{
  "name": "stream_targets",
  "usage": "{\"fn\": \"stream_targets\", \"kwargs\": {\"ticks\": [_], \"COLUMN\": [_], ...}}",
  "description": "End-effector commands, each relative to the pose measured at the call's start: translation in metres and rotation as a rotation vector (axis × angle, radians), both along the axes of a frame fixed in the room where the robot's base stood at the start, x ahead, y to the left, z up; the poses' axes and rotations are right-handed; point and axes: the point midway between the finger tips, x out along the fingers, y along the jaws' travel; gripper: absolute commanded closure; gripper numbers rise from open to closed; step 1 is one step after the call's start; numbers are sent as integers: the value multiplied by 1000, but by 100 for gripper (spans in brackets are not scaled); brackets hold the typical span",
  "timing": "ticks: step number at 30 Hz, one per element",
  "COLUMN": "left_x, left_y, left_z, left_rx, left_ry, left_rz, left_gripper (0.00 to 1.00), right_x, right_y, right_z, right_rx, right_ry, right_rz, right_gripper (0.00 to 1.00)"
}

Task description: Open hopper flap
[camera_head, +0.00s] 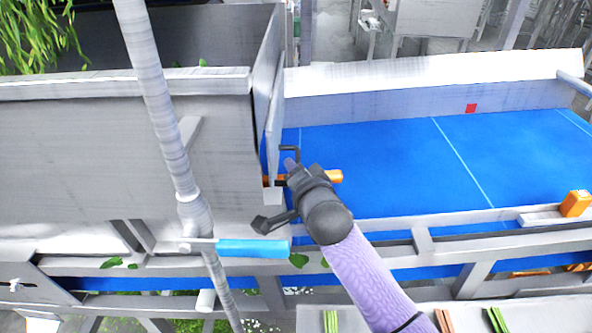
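The grey metal hopper (110,150) fills the left side, with leafy greens at its upper left. Its flap (268,85) is an upright grey plate at the hopper's right end, beside the blue belt. An orange handle bar (335,176) lies at the flap's lower edge, with a small dark hook above it. My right gripper (295,174) is at this bar, and orange shows on both sides of its dark fingers. The fingers overlap the bar, but I cannot tell whether they are closed on it. My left gripper is not in view.
A blue conveyor belt (400,160) with grey side walls runs off to the right. A grey pole (160,100) and a lever with a blue grip (253,249) stand in front of the hopper. An orange box (575,203) sits on the right rail. Loose leaves lie on the frame.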

Motion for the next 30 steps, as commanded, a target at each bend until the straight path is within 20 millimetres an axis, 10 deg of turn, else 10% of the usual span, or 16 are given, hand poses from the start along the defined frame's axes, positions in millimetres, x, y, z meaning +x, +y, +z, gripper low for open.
{"fn": "stream_targets", "kwargs": {"ticks": [4, 9, 30], "left_x": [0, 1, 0], "left_y": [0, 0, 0], "left_z": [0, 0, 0], "left_rx": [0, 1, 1], "left_ry": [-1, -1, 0], "left_rz": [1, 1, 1], "left_gripper": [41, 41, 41], "right_x": [0, 0, 0], "right_y": [0, 0, 0], "right_z": [0, 0, 0], "right_rx": [0, 0, 0], "right_ry": [0, 0, 1], "right_rz": [0, 0, -1], "right_gripper": [68, 100, 100]}}
